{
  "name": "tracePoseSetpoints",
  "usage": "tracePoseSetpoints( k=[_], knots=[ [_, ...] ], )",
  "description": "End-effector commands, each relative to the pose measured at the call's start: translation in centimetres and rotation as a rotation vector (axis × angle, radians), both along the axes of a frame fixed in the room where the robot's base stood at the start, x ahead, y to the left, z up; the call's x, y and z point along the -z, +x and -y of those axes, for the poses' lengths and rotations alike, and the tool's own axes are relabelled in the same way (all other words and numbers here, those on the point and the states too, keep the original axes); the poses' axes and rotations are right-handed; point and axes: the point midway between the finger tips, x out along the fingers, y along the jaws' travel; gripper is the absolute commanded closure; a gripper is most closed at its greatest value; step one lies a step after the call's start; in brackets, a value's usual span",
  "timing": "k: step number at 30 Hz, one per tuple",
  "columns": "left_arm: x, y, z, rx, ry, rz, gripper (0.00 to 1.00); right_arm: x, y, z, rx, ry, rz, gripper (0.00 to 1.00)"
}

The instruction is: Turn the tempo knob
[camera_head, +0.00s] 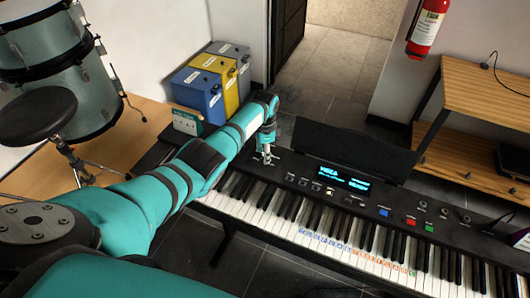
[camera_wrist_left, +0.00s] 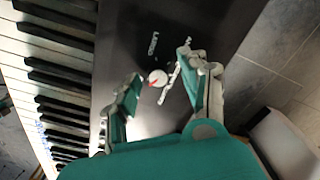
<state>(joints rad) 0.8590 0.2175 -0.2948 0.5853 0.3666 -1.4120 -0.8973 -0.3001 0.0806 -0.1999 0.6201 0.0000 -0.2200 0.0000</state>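The keyboard (camera_head: 330,228) stands in the middle, with a dark control panel and a lit blue display. My left gripper (camera_head: 266,155) reaches down over the left end of the panel. In the left wrist view, my left gripper (camera_wrist_left: 158,88) has its two fingers apart. A small pale round knob (camera_wrist_left: 158,78) with a red mark lies between them. Small white lettering beside it is too blurred to read surely. I cannot tell whether either finger touches the knob. In the head view the gripper hides this knob.
A dark music stand (camera_head: 350,152) rises behind the panel. More knobs (camera_head: 443,211) and coloured buttons (camera_head: 410,221) sit to the right. Blue and yellow boxes (camera_head: 200,93) stand behind my left arm, drums (camera_head: 70,80) at the far left, a wooden shelf (camera_head: 485,90) at the right.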

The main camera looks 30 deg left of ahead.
Motion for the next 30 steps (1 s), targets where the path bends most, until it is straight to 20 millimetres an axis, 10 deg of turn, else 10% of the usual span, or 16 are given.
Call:
tracePoseSetpoints(
  k=[11,30],
  knots=[
    [-0.7,0.0,0.0,0.001,-0.001,-0.001,0.55,0.0,0.0,0.2,-0.001,-0.002,0.0,1.0],
    [-11.5,0.0,0.0,0.0,0.0,0.0,0.55,0.0,0.0,-0.1,0.0,0.001,0.0,1.0]
  ],
)
